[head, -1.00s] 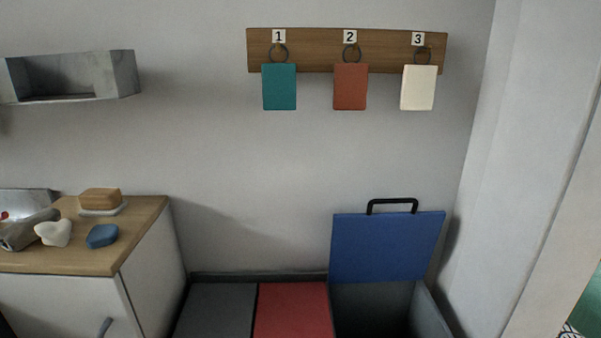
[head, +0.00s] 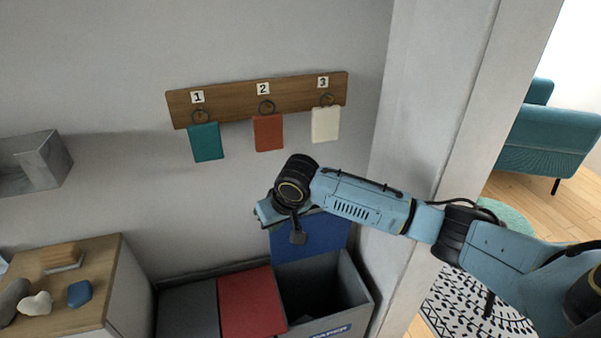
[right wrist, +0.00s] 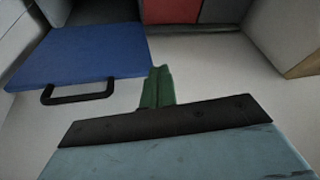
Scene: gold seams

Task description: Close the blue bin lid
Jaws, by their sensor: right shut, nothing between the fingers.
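The blue bin lid (head: 312,240) stands raised, upright at the back of its open bin (head: 350,282). My right arm covers its top edge and handle in the head view. In the right wrist view the blue lid (right wrist: 80,55) is at the left, with its black handle (right wrist: 80,94) in plain sight. My right gripper (head: 268,211) is at the lid's upper left in the head view. In the wrist view its green fingers (right wrist: 157,87) are shut and empty, just beside the lid's edge; I cannot tell whether they touch it. My left gripper is not in view.
A red lid (head: 250,302) and a grey lid (head: 188,312) lie flat left of the open bin. A wooden-topped cabinet (head: 105,275) with small items stands at left. A rack (head: 235,100) with three tags hangs above. A wall pillar (head: 425,110) is close on the right.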

